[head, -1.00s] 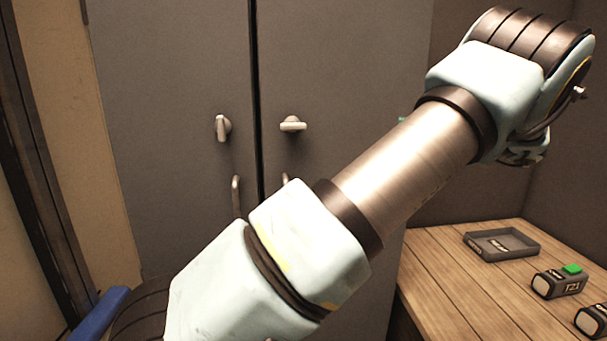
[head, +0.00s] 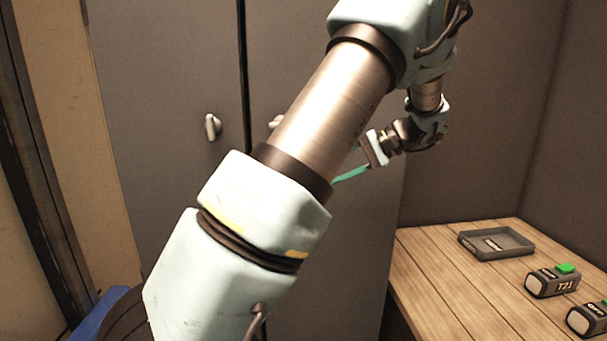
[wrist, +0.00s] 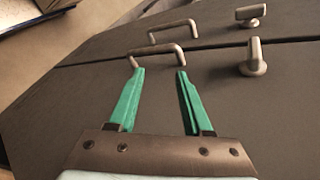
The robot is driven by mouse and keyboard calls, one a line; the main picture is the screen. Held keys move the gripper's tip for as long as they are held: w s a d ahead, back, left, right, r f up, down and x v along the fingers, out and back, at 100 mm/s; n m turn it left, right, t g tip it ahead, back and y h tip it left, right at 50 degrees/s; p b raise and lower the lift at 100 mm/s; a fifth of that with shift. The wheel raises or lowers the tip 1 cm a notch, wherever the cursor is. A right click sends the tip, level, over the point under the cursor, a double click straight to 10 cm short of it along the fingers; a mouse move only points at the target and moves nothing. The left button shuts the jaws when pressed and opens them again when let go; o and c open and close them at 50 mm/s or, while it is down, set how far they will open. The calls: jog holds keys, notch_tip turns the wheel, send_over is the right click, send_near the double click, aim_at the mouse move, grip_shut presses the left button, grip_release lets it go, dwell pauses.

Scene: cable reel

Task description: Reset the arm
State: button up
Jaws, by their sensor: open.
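My gripper (wrist: 158,74) shows in the wrist view with its two green fingers spread apart and nothing between them. Beyond the fingertips is the grey cabinet (wrist: 90,110) with two bar handles (wrist: 160,52) and two turn latches (wrist: 252,58). In the head view my gripper (head: 350,175) is in front of the right cabinet door, partly hidden behind my arm. One finger shows there. The left latch (head: 212,126) is in plain view, and the right latch (head: 275,122) is partly covered by my arm. Both doors look closed.
A wooden table (head: 430,290) stands at the right with a shallow grey tray (head: 495,243) on it. Two dark boxes with green tops, one marked T21 (head: 552,281), lie near its right edge. A blue object (head: 98,312) is at the lower left.

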jog(key=s+a+f+n+h, duration=0.4)
jog(key=s+a+f+h, duration=0.7)
jog(key=s, duration=0.4)
jog(key=shift+s+a+t+h, duration=0.3)
jog(key=shift+a+h, duration=0.4)
jog(key=shift+a, duration=0.55)
